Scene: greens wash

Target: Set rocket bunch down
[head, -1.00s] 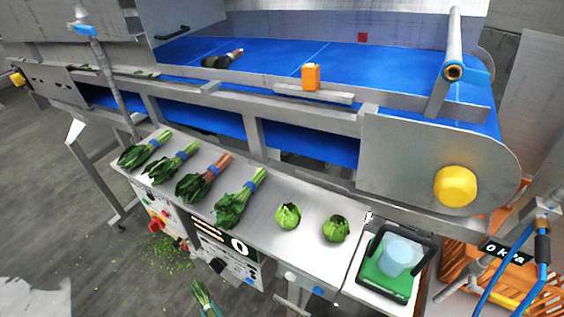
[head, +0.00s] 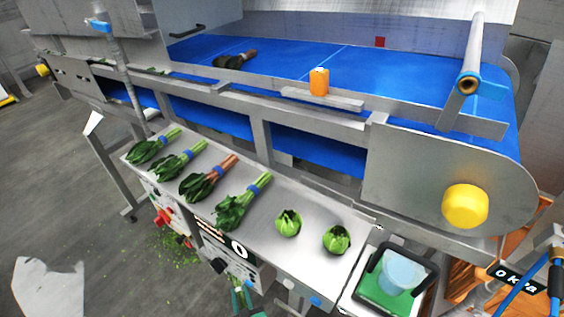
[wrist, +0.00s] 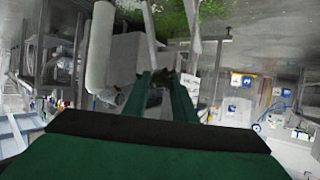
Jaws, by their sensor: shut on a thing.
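My gripper (head: 244,298) is at the bottom edge of the head view, in front of and below the steel shelf (head: 262,238). Its green fingers also show in the wrist view (wrist: 163,88), closed on a small dark green leafy thing (wrist: 164,78), which I take to be the rocket bunch. Most of that bunch is hidden by the fingers and cut off by the head view's edge. Several tied leafy bunches lie in a row on the shelf, one with blue-banded stems (head: 238,203). The held bunch is apart from them.
Two round green heads (head: 288,222) (head: 337,239) sit on the shelf right of the bunches. A black-rimmed tray (head: 369,285) with a pale cup (head: 399,274) stands further right. A blue conveyor (head: 300,62) runs behind. Bare shelf shows behind the heads.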

